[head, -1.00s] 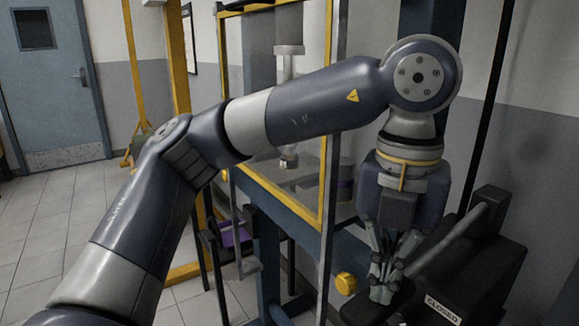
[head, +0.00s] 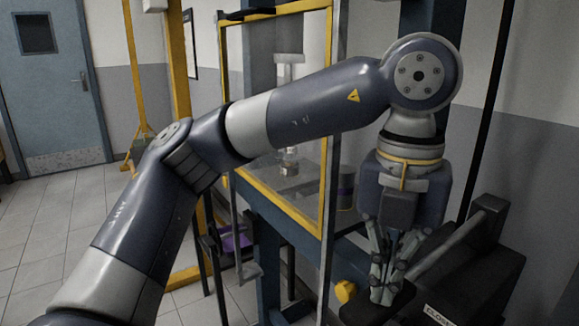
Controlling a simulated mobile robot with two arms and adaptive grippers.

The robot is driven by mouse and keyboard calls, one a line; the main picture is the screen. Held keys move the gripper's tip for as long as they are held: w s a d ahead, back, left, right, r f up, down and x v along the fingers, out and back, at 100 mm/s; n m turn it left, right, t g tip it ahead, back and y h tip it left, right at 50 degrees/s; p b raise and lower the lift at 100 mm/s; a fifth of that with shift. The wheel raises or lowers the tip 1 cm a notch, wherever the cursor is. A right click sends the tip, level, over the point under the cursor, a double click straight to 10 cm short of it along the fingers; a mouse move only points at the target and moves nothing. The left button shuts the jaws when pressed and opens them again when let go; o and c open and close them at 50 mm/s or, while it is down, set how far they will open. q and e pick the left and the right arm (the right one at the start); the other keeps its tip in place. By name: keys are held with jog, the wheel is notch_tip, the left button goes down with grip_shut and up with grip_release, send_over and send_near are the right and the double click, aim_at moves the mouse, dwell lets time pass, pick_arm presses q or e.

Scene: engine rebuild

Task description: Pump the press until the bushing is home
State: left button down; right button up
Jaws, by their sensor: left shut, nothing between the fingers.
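The press has a blue frame (head: 270,245) and a clear guard with a yellow border (head: 326,120). Behind the guard, a pale ram (head: 289,72) stands above a small metallic cylinder (head: 289,163); I cannot tell whether that is the bushing or how far in it sits. A dark grey lever (head: 455,245) slopes down from the black pump unit (head: 490,275) at the lower right. My left gripper (head: 381,294) points down at the lever's lower end, its fingers shut with nothing between them. Whether they touch the lever is unclear. My right gripper is out of view.
A yellow knob (head: 345,291) sits on the press frame left of the gripper. A label, partly cut off, marks the black unit's front. A purple object (head: 237,240) lies low at the left of the press. Tiled floor (head: 60,230) is open toward the blue door (head: 60,90).

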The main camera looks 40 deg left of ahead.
pick_arm(q)
notch_tip(320, 180, up, 3)
jog(key=shift+f+p, duration=0.2)
jog(key=shift+p, duration=0.55)
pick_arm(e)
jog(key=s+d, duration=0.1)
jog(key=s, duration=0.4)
pick_arm(q)
notch_tip(320, 180, up, 10)
jog(key=p, duration=0.8)
jog(key=shift+r, duration=0.2)
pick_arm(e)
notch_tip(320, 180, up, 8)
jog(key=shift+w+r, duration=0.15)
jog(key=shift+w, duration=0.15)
pick_arm(q)
jog(key=shift+f, duration=0.1)
